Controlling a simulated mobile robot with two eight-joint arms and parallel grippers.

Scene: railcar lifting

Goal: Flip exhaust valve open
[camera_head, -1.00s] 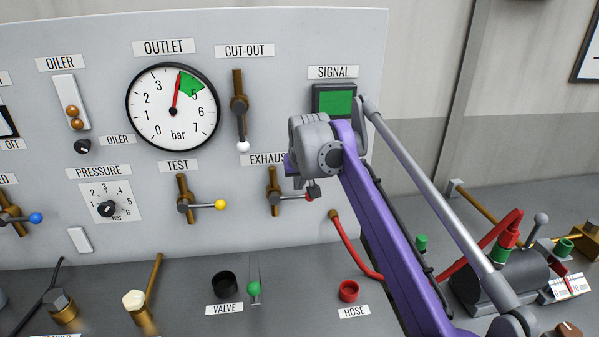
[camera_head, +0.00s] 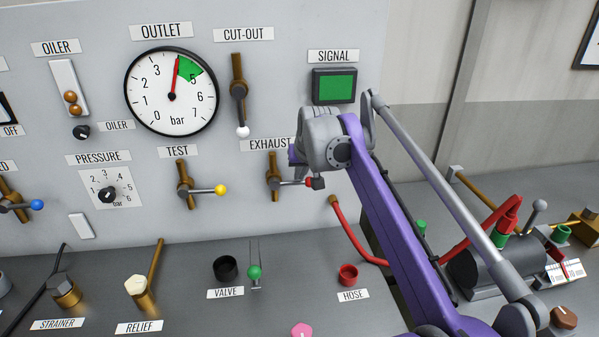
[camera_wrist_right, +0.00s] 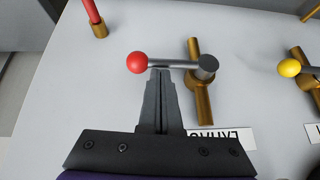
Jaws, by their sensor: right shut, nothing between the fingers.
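The exhaust valve (camera_head: 273,172) is a brass fitting on the grey panel under the EXHAUST label. Its grey lever (camera_head: 289,184) points right, roughly level, with a red knob at its end. In the right wrist view, which shows the label upside down, the red knob (camera_wrist_right: 136,62) and lever (camera_wrist_right: 180,64) are clear. My right gripper (camera_wrist_right: 158,73) is shut and empty, its tips at the lever beside the knob. I cannot tell whether they touch. My left gripper is not in view.
The test valve (camera_head: 183,180) with a yellow knob is left of the exhaust valve, and the cut-out valve (camera_head: 238,80) above. A red hose (camera_head: 350,242) curves below my right arm. The lit green signal (camera_head: 334,86) is above the gripper.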

